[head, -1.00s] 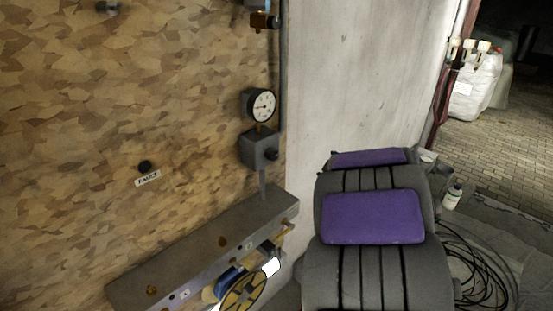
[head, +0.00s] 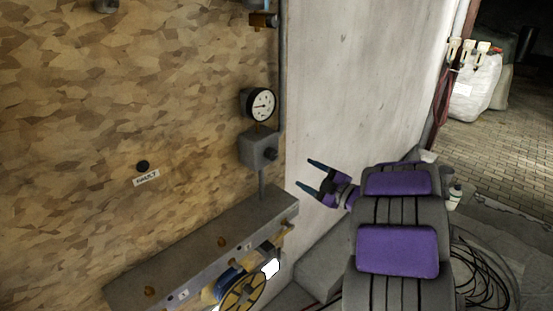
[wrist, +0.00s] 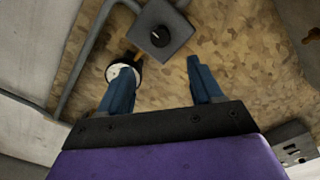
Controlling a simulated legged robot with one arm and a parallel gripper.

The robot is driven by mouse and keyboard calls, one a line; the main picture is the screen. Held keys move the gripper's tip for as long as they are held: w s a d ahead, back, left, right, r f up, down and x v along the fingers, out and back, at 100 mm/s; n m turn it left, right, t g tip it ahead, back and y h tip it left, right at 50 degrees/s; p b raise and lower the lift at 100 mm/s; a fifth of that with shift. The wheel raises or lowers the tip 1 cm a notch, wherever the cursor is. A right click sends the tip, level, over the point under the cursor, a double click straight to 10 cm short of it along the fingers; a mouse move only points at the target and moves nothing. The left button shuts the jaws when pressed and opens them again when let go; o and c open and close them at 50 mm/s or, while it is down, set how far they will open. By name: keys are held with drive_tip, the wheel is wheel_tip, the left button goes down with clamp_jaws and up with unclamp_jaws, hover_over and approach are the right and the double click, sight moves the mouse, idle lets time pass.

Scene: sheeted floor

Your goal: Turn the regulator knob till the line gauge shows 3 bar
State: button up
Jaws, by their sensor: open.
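The line gauge (head: 261,105) is a round white dial on the wood-patterned wall, above a grey regulator box (head: 258,149). The needle's exact reading is too small to tell. The dark regulator knob (head: 271,154) sits on the box's right-facing side in the head view. In the wrist view the knob (wrist: 159,36) is on the face of the box, beyond and between the fingers, with the gauge (wrist: 122,75) partly behind the left finger. My gripper (head: 311,174) is open and empty, right of and slightly below the knob, apart from it.
A grey ledge (head: 178,254) below the box carries a yellow wheel (head: 241,293) and blue parts on its front. A dark button (head: 142,166) with a label is on the wall. Black cables (head: 482,275) lie on the floor at right.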

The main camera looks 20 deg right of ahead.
sight(274, 156)
drive_tip(key=b+x, duration=0.1)
drive_tip(key=x, duration=1.2)
drive_tip(key=shift+w+f+b, duration=0.1)
drive_tip(key=shift+w+b, duration=0.25)
drive_tip(key=c, duration=1.1)
drive_tip(key=shift+o, duration=0.2)
drive_tip(key=shift+p, duration=0.5)
drive_tip(key=m+p, duration=0.2)
drive_tip(key=p, duration=0.1)
drive_tip(key=shift+r, duration=0.25)
drive_tip(key=m+p, duration=0.2)
drive_tip(key=p, duration=0.2)
drive_tip(key=m+p, duration=0.3)
drive_tip(key=p, duration=0.1)
drive_tip(key=shift+a+f+p, duration=0.1)
drive_tip(key=shift+f+p, duration=0.05)
drive_tip(key=shift+p, duration=0.15)
